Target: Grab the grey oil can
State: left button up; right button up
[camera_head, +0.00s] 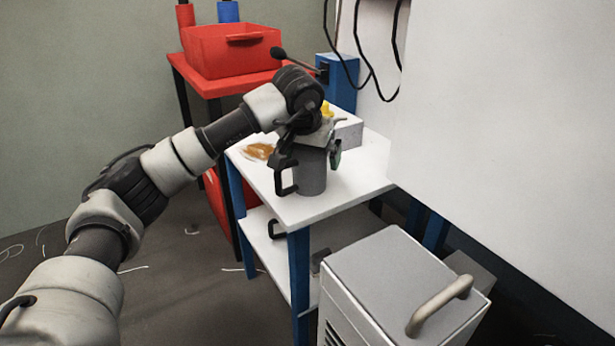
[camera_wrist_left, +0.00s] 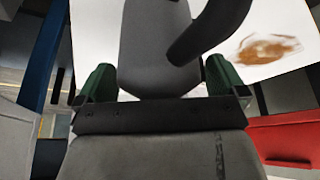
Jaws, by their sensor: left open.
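The grey oil can (camera_head: 313,178) stands upright on the white top of a small table (camera_head: 345,188). Its black handle (camera_head: 284,181) sticks out to the left. My left gripper (camera_head: 309,160) is over the can, with its fingers on either side of the upper body. In the left wrist view, the can (camera_wrist_left: 150,45) lies between the open green fingertips of my left gripper (camera_wrist_left: 160,80). The black handle crosses the upper right there. The wrist hides the can's top in the head view. My right gripper is not in view.
A brown stain (camera_head: 260,151) marks the tabletop left of the can. Behind the can is a light box (camera_head: 348,131) with something yellow (camera_head: 326,109) near it. A red bin (camera_head: 235,55) stands on a red stand. A grey cabinet (camera_head: 395,275) with a handle stands in front right.

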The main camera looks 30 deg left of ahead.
pick_arm(q)
jog(key=shift+w+f, duration=0.1)
jog(key=shift+f, duration=0.25)
jog(key=shift+r, duration=0.1)
jog(key=shift+c, duration=0.3)
jog(key=c, duration=1)
jog(key=shift+c, duration=0.3)
jog(key=shift+r, duration=0.15)
